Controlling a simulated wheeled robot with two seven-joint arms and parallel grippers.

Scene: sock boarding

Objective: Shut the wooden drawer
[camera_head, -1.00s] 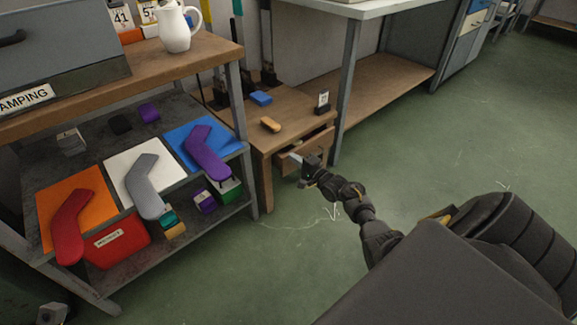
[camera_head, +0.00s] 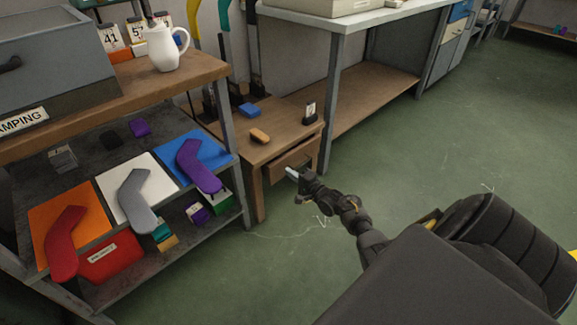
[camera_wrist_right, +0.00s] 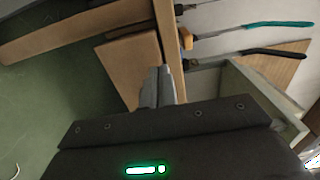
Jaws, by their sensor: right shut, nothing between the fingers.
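The wooden drawer (camera_head: 291,161) is in the small wooden table (camera_head: 277,130), between the grey shelf and the workbench. Its front stands close to the table's frame, with a dark strip above it; I cannot tell if a small gap is left. My right gripper (camera_head: 291,173) is shut and empty, its tips at or just before the lower part of the drawer front. In the right wrist view the shut fingers (camera_wrist_right: 159,85) overlap the drawer front (camera_wrist_right: 130,66); contact is unclear. My left gripper is not in view.
An orange block (camera_head: 259,136), a blue block (camera_head: 249,110) and a small dark stand (camera_head: 310,115) are on the table top. The grey shelf (camera_head: 233,170) with sock forms stands left. The workbench (camera_head: 333,90) is right. Green floor (camera_head: 420,150) is clear in front.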

